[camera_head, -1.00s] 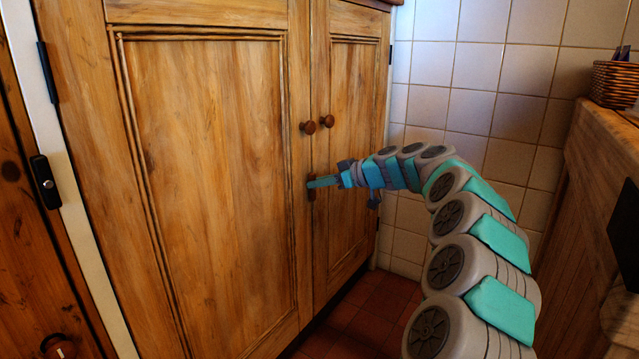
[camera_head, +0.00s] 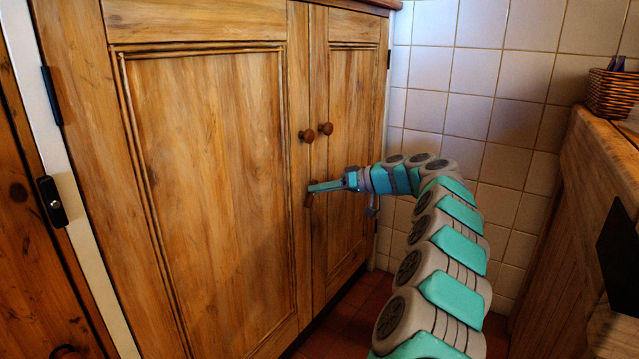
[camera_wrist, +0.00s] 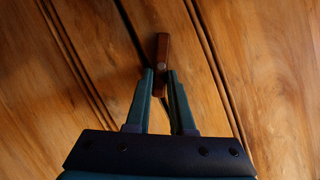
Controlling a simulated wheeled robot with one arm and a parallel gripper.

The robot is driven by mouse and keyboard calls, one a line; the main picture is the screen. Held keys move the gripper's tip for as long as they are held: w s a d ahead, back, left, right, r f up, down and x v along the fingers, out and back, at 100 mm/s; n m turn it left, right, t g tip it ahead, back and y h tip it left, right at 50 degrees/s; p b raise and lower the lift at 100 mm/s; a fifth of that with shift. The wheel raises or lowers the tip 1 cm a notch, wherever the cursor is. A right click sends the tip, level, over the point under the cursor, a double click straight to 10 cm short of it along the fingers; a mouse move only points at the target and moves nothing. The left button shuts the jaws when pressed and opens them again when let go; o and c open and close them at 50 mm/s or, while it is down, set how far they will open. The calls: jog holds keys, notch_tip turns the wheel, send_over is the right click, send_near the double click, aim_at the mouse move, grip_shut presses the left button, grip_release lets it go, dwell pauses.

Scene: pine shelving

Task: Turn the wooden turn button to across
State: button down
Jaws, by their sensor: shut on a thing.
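The wooden turn button (camera_head: 308,200) is a small dark red-brown bar on the front of the pine cupboard, near the meeting edge of its two doors and below the knobs. It stands close to upright, tilted slightly off the line of the door edges. In the wrist view the turn button (camera_wrist: 162,48) reaches from between the fingers to beyond their tips. My gripper (camera_head: 312,187) comes in from the right with its fingers closed around the bar. In the wrist view the gripper (camera_wrist: 160,73) has one finger on each side of it. The fingers hide part of the bar.
Two round wooden knobs (camera_head: 307,135) (camera_head: 326,128) sit just above my gripper. The left cupboard door (camera_head: 210,170) and right cupboard door (camera_head: 350,150) look shut. A wooden counter (camera_head: 590,160) with a wicker basket (camera_head: 611,92) stands on the right, near my arm.

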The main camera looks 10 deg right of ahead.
jog(key=shift+w+d+f+m+g+y+p, duration=0.2)
jog(key=shift+f+m+y+p, duration=0.15)
jog(key=shift+m+y+p, duration=0.95)
jog(key=shift+w+d+f+m+g+y+p, duration=0.1)
jog(key=shift+f+m+g+y+p, duration=0.15)
jog(key=shift+m+p, duration=1.15)
jog(key=shift+w+d+f+m+g+y+p, duration=0.15)
jog(key=shift+f+m+y+p, duration=0.45)
jog(key=shift+m, duration=1.5)
jog(key=shift+r+y, duration=0.2)
jog(key=shift+y, duration=0.05)
jog(key=c, duration=0.8)
grip_release()
jog(key=v, duration=0.7)
jog(key=shift+s+d, duration=0.2)
jog(key=shift+d, duration=0.1)
